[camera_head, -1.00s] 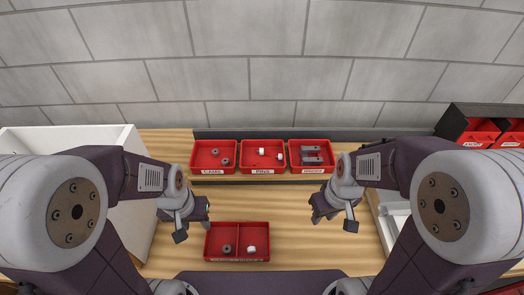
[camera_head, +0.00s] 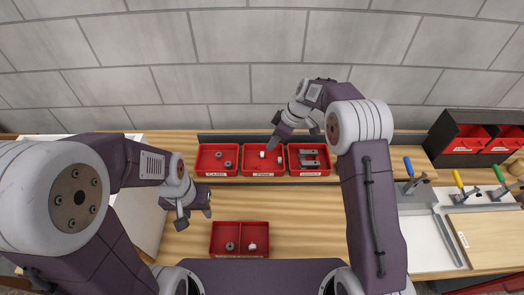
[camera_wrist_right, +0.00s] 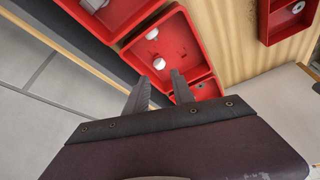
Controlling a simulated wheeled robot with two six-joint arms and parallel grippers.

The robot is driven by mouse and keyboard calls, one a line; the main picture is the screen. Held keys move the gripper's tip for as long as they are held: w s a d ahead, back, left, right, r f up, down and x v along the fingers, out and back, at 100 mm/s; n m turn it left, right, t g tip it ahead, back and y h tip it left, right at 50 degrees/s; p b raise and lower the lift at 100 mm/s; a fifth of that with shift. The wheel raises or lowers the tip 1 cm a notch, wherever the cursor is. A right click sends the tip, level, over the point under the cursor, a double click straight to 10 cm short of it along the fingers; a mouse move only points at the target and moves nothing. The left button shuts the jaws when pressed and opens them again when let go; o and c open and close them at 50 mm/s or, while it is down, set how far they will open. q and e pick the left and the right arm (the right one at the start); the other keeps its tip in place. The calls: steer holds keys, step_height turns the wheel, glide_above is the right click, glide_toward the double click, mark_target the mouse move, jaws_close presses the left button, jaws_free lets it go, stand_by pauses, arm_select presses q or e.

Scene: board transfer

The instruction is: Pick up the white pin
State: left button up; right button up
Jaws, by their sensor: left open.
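Two white pins, one (camera_head: 262,154) at left and one (camera_head: 279,160) at right, lie in the red middle bin (camera_head: 263,174) at the back of the table. In the right wrist view, a white pin (camera_wrist_right: 159,63) shows just ahead of the fingers, between their tips, and another (camera_wrist_right: 152,34) lies further off in the bin. My right gripper (camera_head: 277,138) is over the back of that bin; its fingers (camera_wrist_right: 160,82) are apart with nothing between them. My left gripper (camera_head: 194,219) is open and empty above the table at left.
Red bins of grey parts flank the pin bin: round parts at left (camera_head: 217,174), flat parts at right (camera_head: 309,172). A two-compartment red tray (camera_head: 239,256) in front holds a grey ring and a white piece. A grey rail (camera_head: 212,138) runs behind the bins.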

mark_target(263, 153)
steer(key=p+x, duration=0.1)
steer(key=x, duration=0.2)
steer(key=shift+s+f, duration=0.1)
steer(key=shift+s, duration=0.05)
steer(key=shift+w+a+f, duration=0.15)
steer(key=shift+w+f, duration=0.1)
steer(key=shift+f, duration=0.15)
steer(key=p+x, duration=0.3)
steer(key=x, duration=0.1)
steer(key=shift+a+f, duration=0.2)
steer(key=shift+f, duration=0.05)
steer(key=shift+w+f, duration=0.15)
steer(key=shift+f, duration=0.05)
jaws_close()
